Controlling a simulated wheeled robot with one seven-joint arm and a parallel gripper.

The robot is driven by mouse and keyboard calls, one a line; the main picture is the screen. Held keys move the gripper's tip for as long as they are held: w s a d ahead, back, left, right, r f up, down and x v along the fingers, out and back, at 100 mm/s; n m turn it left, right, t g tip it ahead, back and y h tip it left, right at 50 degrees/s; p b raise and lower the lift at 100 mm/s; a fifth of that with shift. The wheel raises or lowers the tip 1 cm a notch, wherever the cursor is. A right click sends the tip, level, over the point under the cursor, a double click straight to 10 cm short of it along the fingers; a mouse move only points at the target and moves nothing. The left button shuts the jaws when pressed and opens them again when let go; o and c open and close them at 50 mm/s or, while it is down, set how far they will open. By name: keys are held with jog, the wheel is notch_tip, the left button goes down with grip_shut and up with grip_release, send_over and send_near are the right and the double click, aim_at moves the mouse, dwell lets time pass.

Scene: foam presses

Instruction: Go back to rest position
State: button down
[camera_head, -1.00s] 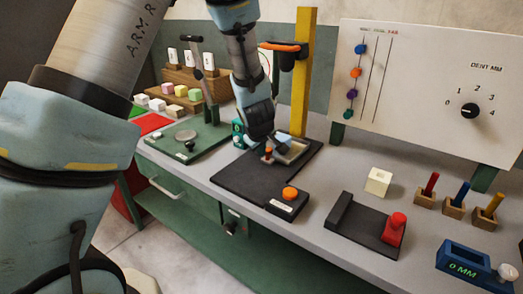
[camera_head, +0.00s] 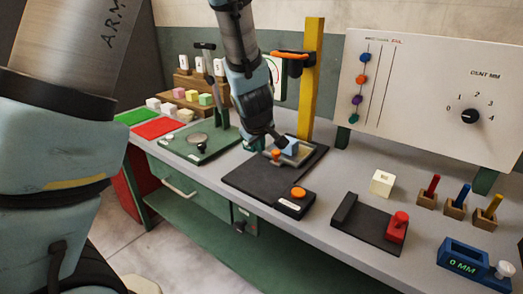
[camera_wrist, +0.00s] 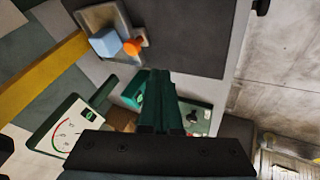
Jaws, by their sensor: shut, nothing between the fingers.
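My gripper (camera_head: 279,139) is shut and empty, with its dark green fingers in the lower middle of the wrist view (camera_wrist: 158,76). In the head view it hangs over the back of a black press base (camera_head: 255,186), close by a light blue foam block (camera_head: 291,149). The block sits in a small grey tray with an orange knob (camera_head: 277,154) beside it. In the wrist view the blue block (camera_wrist: 107,46) lies ahead and left of my fingertips, apart from them. Whether the fingers touch anything is hard to tell in the head view.
A yellow post (camera_head: 313,80) stands right behind the tray. A green hand press (camera_head: 202,141) is to the left. An orange button box (camera_head: 297,198), a cream cube (camera_head: 382,183) and a red-knobbed fixture (camera_head: 398,226) sit to the right. A dial board (camera_head: 430,90) stands behind.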

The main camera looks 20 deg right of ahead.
jog(key=s+a+r+m+g+y, duration=0.1)
jog(key=s+a, duration=0.1)
jog(key=a, duration=0.9)
jog(key=s+a+r+m+g+y, duration=0.1)
jog(key=s+a+g, duration=0.1)
jog(key=a, duration=1)
jog(key=s+a+r+m+g+y, duration=0.1)
jog(key=s+a+r+m, duration=0.1)
jog(key=a, duration=0.9)
jog(key=shift+s+a+p, duration=0.15)
jog(key=shift+s+p, duration=0.25)
jog(key=shift+s, duration=0.35)
